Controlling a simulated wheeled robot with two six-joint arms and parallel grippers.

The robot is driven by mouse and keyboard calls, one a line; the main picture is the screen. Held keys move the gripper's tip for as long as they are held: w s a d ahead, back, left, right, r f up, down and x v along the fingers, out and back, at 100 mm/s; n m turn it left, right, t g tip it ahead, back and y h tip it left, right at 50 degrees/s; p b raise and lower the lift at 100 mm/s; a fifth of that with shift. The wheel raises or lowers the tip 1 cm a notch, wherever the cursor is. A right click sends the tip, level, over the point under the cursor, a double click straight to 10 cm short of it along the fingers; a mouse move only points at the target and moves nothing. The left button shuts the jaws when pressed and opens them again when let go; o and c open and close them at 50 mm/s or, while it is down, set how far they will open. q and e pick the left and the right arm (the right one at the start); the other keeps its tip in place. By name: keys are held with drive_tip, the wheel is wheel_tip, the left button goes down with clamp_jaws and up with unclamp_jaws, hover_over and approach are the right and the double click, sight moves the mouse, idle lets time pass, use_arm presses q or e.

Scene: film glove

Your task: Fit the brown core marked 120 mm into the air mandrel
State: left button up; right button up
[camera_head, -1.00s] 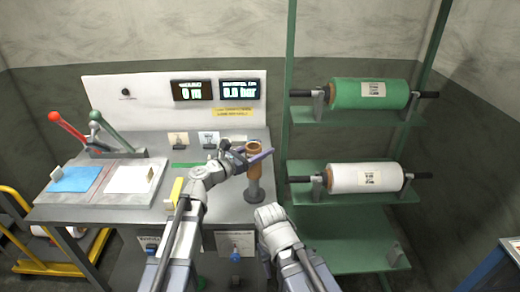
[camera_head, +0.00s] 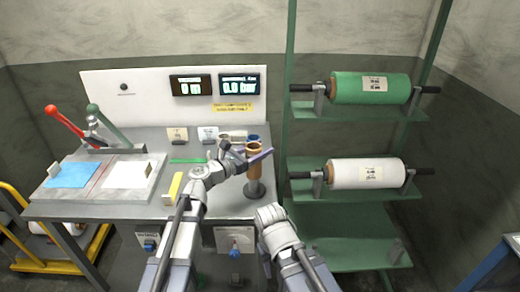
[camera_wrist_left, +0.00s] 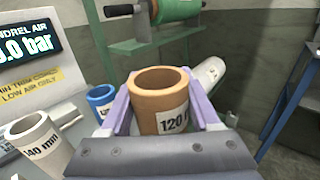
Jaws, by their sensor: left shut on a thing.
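The brown core (camera_head: 254,160) stands upright in my left gripper (camera_head: 247,156), above or on a dark grey upright post with a round foot, the air mandrel (camera_head: 254,188), near the bench's right edge. In the left wrist view the brown core (camera_wrist_left: 158,92) shows its label "120 mm" between the two purple fingers of my left gripper (camera_wrist_left: 160,112). My left gripper is shut on it. Whether the core's lower end is around the post or just above it, I cannot tell. My right arm shows at the bottom middle, but its fingertips are not visible.
A white core (camera_wrist_left: 38,145) marked "140 mm" and a blue core (camera_wrist_left: 102,100) stand behind on the bench (camera_head: 110,192). A green rack (camera_head: 340,180) at right holds a green roll (camera_head: 368,88) and a white roll (camera_head: 366,173). The display reads 0.0 bar (camera_head: 240,85).

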sight(260, 165)
use_arm(q)
drive_tip(key=shift+f+b, duration=3.15)
drive_tip(key=shift+f, duration=0.1)
drive_tip(key=o, duration=1.4)
drive_tip(key=shift+v, duration=3.95)
